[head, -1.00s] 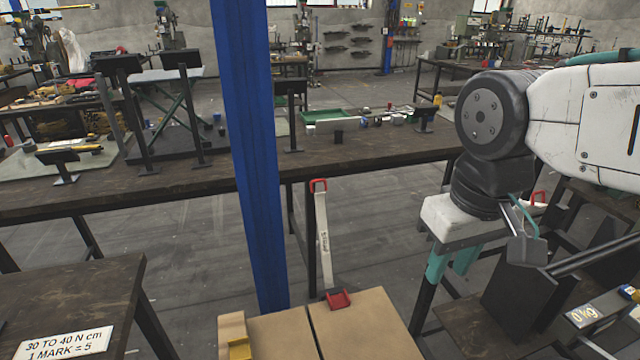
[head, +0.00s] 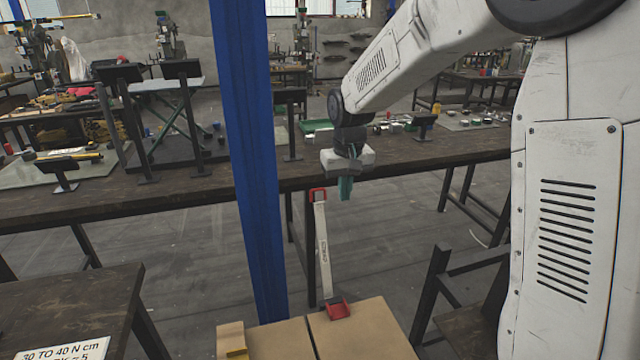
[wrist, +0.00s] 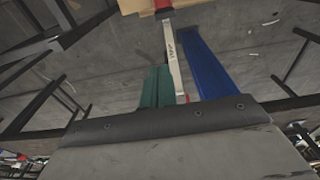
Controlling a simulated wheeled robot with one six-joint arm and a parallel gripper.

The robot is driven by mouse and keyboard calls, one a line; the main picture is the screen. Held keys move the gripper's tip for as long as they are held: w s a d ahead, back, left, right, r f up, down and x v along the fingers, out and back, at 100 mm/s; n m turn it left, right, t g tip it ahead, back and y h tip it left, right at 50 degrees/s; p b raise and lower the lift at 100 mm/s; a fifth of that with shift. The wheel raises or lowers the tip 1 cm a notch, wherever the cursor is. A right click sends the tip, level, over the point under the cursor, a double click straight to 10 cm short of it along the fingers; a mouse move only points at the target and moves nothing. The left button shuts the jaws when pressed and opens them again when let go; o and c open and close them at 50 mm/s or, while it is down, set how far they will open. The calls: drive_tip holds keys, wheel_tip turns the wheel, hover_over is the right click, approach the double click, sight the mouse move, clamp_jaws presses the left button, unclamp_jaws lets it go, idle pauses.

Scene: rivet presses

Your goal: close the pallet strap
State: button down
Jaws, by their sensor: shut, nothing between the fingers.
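The pallet strap (head: 322,245) is a pale band with dark lettering, hanging almost upright between a red end piece (head: 318,195) near the table edge and a red buckle (head: 338,309) at the cardboard boxes. My gripper (head: 346,190), with teal fingers, points down just right of the upper red end piece in the head view, and looks apart from it. In the wrist view the shut fingers (wrist: 157,88) are left of the strap (wrist: 174,62). The near red end is mostly hidden there; the far red buckle (wrist: 163,8) shows at the top.
A blue post (head: 248,160) stands left of the strap. Cardboard boxes (head: 365,335) lie below it. A long dark workbench (head: 200,195) with stands and trays runs behind. A dark frame (head: 432,285) stands at lower right.

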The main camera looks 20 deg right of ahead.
drive_tip(key=w+t, duration=0.1)
drive_tip(key=w, duration=0.4)
drive_tip(key=w+t, duration=0.1)
drive_tip(key=w, duration=0.5)
drive_tip(key=w+t, duration=0.2)
drive_tip(key=w, duration=0.4)
drive_tip(key=shift+w+a+r, duration=0.1)
drive_tip(key=shift+w+a, duration=0.15)
drive_tip(key=shift+a, duration=0.1)
drive_tip(key=shift+w, duration=0.15)
drive_tip(key=x, duration=1)
drive_tip(key=shift+s+a+r, duration=0.1)
drive_tip(key=shift+s+r, duration=0.15)
drive_tip(key=shift+s, duration=0.7)
drive_tip(key=shift+s+a+r, duration=0.1)
drive_tip(key=shift+s+r, duration=0.2)
drive_tip(key=shift+s, duration=0.65)
drive_tip(key=shift+d, duration=0.1)
